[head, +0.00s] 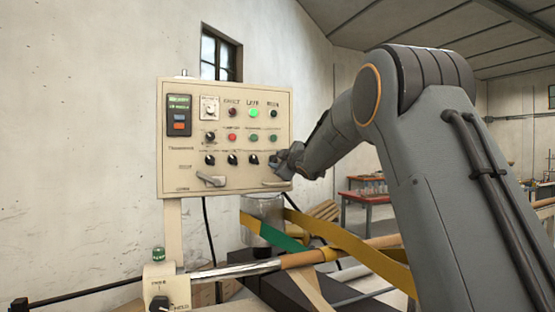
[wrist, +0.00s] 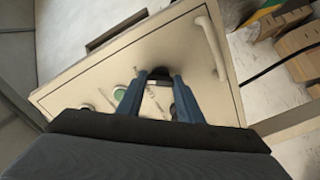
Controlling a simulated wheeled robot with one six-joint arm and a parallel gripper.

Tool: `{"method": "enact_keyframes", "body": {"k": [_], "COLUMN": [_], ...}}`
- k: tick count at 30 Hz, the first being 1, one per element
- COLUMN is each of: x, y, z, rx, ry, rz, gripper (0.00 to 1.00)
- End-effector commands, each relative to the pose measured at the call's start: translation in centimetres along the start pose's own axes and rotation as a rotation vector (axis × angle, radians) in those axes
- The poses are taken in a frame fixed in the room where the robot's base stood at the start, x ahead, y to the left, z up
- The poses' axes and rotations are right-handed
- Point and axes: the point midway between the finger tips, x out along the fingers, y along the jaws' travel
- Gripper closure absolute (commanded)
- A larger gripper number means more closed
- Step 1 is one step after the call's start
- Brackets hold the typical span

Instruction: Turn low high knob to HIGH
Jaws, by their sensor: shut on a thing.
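The control panel (head: 222,178) is a beige box in front of the white wall, and it also shows in the wrist view (wrist: 75,80). In the head view my gripper (head: 278,162) is at its right edge, at the right end of the lower row of black knobs. In the wrist view my gripper (wrist: 162,82) is shut on a black knob (wrist: 159,72), with one dark finger on each side. The knob's pointer and its LOW and HIGH marks cannot be read. In the head view my gripper hides this knob.
Black knobs (head: 232,159) sit to the left in the same row, with buttons and lamps above, one lit green (head: 253,113). A handle (head: 211,181) sticks out low on the panel. Below are a roller (head: 265,212) and yellow and green bands (head: 345,247).

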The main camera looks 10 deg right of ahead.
Motion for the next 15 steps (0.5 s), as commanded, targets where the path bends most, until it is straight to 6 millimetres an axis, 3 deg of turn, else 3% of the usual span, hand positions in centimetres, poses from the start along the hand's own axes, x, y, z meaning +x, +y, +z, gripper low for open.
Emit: {"method": "enact_keyframes", "body": {"k": [12,13,15], "x": [0.00,0.00,0.00], "y": [-0.03,-0.03,-0.03], "z": [0.06,0.06,0.05], "rx": [0.008,0.008,0.007], "ry": [-0.001,-0.001,-0.001], "rz": [0.000,0.000,0.000], "gripper": [0.90,0.62,0.50]}}
